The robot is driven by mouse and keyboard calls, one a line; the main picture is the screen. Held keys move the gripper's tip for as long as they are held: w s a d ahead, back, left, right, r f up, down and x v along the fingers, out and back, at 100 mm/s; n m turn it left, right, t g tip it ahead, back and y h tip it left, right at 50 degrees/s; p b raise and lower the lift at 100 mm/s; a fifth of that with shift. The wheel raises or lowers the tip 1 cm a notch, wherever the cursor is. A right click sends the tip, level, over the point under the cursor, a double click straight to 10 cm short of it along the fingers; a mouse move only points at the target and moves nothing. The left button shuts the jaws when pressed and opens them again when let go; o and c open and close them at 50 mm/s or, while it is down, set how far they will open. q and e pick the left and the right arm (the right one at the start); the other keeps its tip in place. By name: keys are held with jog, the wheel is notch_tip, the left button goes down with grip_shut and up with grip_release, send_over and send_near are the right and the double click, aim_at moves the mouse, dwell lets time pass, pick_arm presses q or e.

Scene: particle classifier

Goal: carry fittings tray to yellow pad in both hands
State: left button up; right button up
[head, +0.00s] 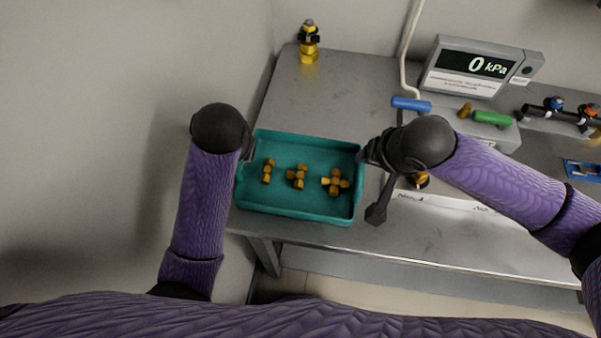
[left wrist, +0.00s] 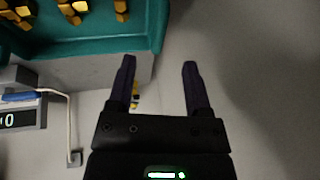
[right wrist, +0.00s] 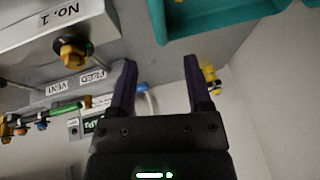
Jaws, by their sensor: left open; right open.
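The teal fittings tray (head: 290,212) sits at the left end of the grey bench, with brass fittings inside: an elbow (head: 267,171), a tee (head: 297,177) and a cross (head: 335,182). My left gripper is at the tray's left side, mostly hidden by its wrist in the head view; the left wrist view shows it open and empty (left wrist: 159,66), beside the tray wall (left wrist: 110,45). My right gripper (head: 368,152) is at the tray's right side; the right wrist view shows its jaws (right wrist: 160,62) open and empty, near the tray (right wrist: 205,22). I see no yellow pad.
A grey kPa display (head: 475,66) stands at the back. A blue handle (head: 411,104), a green handle (head: 491,118) and a labelled fixture (head: 440,202) are right of the tray. A yellow-black fitting (head: 309,44) stands at the back left. A wall borders the bench's left side.

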aim_at(362, 165)
pick_arm(q)
jog(key=x, duration=0.8)
jog(key=shift+w+f, duration=0.1)
jog(key=shift+f, duration=0.2)
pick_arm(e)
jog(key=x, duration=0.8)
jog(key=shift+w+f, duration=0.1)
jog(key=shift+f, duration=0.2)
pick_arm(q)
grip_shut()
pick_arm(e)
grip_shut()
